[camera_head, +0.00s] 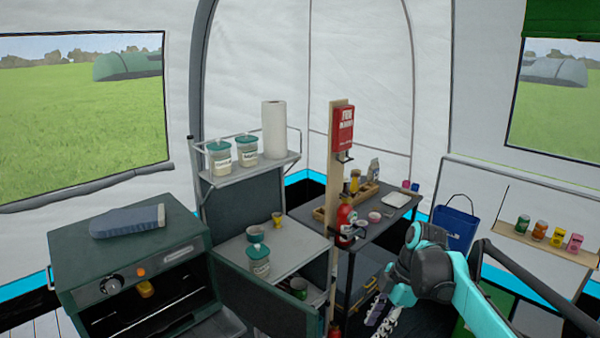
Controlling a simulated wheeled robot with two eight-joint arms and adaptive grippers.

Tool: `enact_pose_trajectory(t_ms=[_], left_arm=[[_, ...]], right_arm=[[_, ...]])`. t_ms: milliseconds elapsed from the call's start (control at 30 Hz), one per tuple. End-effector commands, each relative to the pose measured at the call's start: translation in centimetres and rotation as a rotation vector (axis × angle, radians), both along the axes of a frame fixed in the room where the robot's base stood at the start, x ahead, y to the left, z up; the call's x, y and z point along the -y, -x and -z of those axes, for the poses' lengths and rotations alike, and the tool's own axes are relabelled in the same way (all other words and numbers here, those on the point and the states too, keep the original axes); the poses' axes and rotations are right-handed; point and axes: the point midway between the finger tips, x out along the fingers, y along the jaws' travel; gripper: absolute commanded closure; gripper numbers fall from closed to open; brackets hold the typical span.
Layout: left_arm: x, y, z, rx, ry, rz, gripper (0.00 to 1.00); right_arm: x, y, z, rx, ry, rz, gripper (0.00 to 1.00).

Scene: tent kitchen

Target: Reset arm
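My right arm, teal and black, comes in from the lower right and bends in front of the dark cart. Its lower end, where my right gripper (383,312) seems to be, points down beside the cart at the bottom of the view. It is small and partly hidden, so I cannot tell its fingers' state or whether it holds anything. My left arm and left gripper are not in view.
A dark cart (372,232) with a red bottle (345,218) and small items stands close left of my arm. A green oven (130,250) and an open cabinet (283,254) stand left.

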Motion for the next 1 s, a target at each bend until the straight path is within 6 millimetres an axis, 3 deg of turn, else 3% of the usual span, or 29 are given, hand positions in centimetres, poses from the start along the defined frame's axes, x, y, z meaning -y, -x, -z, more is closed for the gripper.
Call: enact_pose_trajectory(t_ms=[267,467,700,833,1000], left_arm=[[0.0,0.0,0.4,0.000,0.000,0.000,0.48],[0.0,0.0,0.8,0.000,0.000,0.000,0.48],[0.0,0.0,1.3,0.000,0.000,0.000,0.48],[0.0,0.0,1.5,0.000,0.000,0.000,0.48],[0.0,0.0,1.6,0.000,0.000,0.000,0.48]], right_arm=[[-0.5,3.5,-0.3,0.030,0.070,0.328,0.68],[-0.8,7.8,0.4,0.095,0.088,0.740,0.68],[-0.5,13.3,3.1,0.206,-0.043,1.311,0.68],[-0.3,14.9,4.6,0.238,-0.147,1.513,0.68],[-0.2,15.8,5.5,0.251,-0.230,1.640,0.68]])
